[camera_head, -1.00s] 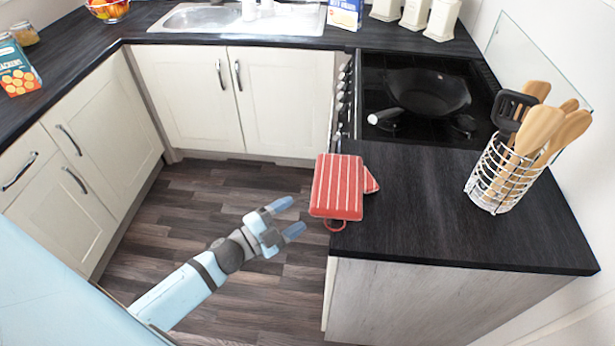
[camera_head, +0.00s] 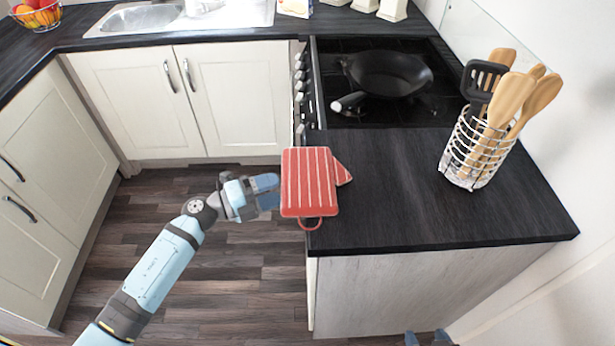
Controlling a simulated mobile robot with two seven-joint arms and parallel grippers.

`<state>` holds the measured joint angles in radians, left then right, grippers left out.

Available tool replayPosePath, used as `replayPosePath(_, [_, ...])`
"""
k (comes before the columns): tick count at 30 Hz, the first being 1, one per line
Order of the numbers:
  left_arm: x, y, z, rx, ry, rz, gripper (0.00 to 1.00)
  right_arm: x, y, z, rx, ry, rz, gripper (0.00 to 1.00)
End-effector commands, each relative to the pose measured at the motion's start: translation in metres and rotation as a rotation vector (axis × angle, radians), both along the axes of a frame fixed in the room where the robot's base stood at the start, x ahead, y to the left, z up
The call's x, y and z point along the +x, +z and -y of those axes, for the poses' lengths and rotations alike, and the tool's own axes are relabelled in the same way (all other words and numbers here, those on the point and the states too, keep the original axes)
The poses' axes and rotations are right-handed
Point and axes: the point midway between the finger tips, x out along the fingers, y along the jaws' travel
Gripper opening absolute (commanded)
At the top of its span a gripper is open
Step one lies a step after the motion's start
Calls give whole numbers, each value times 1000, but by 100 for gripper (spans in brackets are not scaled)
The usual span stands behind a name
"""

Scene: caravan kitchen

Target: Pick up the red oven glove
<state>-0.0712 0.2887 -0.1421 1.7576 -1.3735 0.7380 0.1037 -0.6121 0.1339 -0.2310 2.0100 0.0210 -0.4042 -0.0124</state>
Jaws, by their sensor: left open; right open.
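The red oven glove (camera_head: 308,182) with pale stripes lies at the left edge of the dark worktop. Its main part overhangs the edge a little, a smaller part shows on its right, and a red loop hangs at its lower end. My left gripper (camera_head: 271,191) is open and empty, just left of the glove, with its fingers pointing at the glove's left side. A small gap seems to separate them. My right gripper (camera_head: 426,338) shows only as blue fingertips at the bottom edge, open, in front of the counter's pale end panel.
A white wire holder (camera_head: 478,152) with wooden utensils and a black turner stands on the worktop's right. A black pan (camera_head: 388,73) sits on the hob behind, its handle pointing left. The worktop right of the glove is clear.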

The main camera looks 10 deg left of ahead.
Motion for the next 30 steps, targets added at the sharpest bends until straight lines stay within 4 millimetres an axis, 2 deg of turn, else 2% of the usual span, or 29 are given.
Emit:
replayPosePath(9, [27, 5, 34, -4, 2, 2, 61, 0, 7, -3, 0, 7, 7, 60])
replayPosePath(19, [31, 3, 40, -1, 1, 1, 61, -1, 5, -2, -3, 8, 4, 60])
replayPosePath(26, [31, 3, 40, -1, 1, 1, 8, -1, 5, -1, -5, 6, 4, 60])
replayPosePath(27, [31, 3, 40, -1, 1, 1, 5, -1, 5, -1, -5, 6, 4, 60])
replayPosePath(30, [31, 4, 40, -2, 1, 1, 5, -1, 5, 0, -5, 5, 4, 60])
